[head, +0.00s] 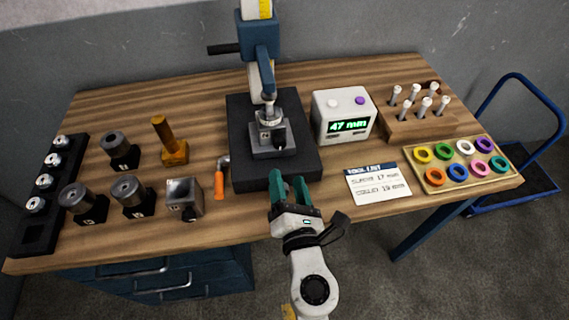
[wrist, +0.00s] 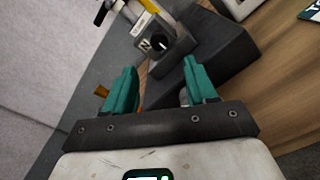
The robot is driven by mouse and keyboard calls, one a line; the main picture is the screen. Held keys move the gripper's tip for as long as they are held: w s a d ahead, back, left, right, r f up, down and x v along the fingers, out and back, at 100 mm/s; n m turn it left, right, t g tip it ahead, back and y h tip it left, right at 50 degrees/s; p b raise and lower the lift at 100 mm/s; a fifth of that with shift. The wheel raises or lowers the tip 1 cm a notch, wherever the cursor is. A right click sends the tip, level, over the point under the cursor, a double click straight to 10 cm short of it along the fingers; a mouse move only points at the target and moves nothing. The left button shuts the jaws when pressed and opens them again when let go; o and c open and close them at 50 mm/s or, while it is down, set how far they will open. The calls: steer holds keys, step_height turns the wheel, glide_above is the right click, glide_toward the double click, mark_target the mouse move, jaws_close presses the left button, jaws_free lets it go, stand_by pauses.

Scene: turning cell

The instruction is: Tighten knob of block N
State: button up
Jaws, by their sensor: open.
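A grey block (head: 272,140) with a small letter label and a dark knob on its front sits on the black base of the blue stand, under its spindle. My gripper (head: 291,184) is open and empty, in front of the black base. In the wrist view its green fingers (wrist: 160,75) point toward the block, apart from it.
A white display box (head: 342,117) reading 47 mm stands right of the base. A tool list card (head: 378,184) and a tray of coloured rings (head: 429,188) lie right. An orange-handled tool (head: 220,185), a metal block (head: 185,197) and several labelled cylinders stand left.

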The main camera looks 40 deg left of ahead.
steer(key=shift+v, duration=1.3)
steer(key=w+d+m+t+h, duration=0.3)
steer(key=w+d+m+h, duration=0.15)
steer(key=d+m, duration=0.4)
steer(key=w+d+m+t+h, duration=0.2)
steer(key=w+d+m+h, duration=0.3)
steer(key=d, duration=0.7)
steer(key=s+d+f+m+g+h, duration=0.2)
steer(key=d+m+h, duration=0.2)
steer(key=d+m, duration=0.3)
steer(key=s+d+f+m+g+h, duration=0.1)
steer(key=d+f+m+g+h, duration=0.15)
steer(key=d+m, duration=0.45)
steer(key=s+d+f+m+g+h, duration=0.1)
steer(key=s+d+f+m+g, duration=0.55)
steer(key=s+d, duration=0.45)
steer(key=s+f+m+g+y, duration=0.3)
steer(key=s+m+g, duration=0.1)
steer(key=s, duration=0.8)
steer(key=shift+s+d+m+g, duration=0.2)
steer(key=shift+d+m+g, duration=0.1)
steer(key=shift+d+m, duration=0.15)
